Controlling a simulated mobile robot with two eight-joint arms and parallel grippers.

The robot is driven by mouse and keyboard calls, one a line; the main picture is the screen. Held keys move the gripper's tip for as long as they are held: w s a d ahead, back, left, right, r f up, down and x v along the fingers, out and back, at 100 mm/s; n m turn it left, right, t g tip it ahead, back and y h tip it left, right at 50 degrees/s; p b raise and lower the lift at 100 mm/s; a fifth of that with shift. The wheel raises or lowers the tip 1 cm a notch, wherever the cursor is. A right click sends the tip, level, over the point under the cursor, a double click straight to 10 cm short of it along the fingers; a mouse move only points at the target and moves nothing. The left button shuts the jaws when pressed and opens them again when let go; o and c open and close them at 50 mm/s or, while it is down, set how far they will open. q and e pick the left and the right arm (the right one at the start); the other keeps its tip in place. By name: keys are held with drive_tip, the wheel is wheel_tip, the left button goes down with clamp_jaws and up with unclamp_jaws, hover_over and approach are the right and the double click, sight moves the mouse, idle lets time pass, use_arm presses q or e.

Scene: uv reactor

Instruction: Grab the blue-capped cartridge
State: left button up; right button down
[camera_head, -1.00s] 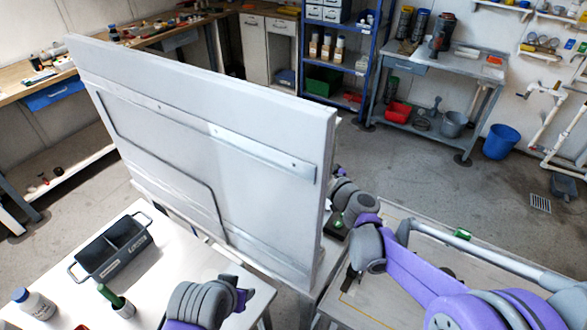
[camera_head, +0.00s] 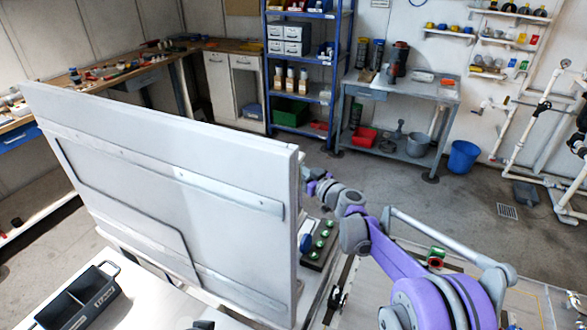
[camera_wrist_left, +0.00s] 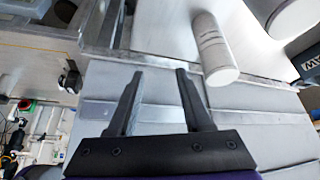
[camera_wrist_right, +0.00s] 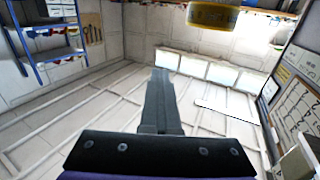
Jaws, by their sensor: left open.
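A small blue shape (camera_head: 306,242) shows just past the panel's right edge, beside a dark rack (camera_head: 313,262) with several green tops. It is partly hidden, and I cannot tell if it is the cartridge's cap. In the left wrist view my left gripper (camera_wrist_left: 158,73) is open with nothing between its fingers. A pale cylinder (camera_wrist_left: 215,50) lies to the right of its right finger; no blue cap shows on it. My right gripper (camera_wrist_right: 160,72) has its fingers together and empty. In the head view the right arm reaches to behind the panel's right edge.
A large upright grey panel (camera_head: 160,190) blocks much of the view. A black two-part tray (camera_head: 75,300) lies on the white table at lower left. A green-and-red item (camera_head: 436,257) lies beyond my right arm. The floor behind is open.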

drive_tip(key=c, duration=1.6)
unclamp_jaws()
drive_tip(key=shift+c, duration=1.6)
unclamp_jaws()
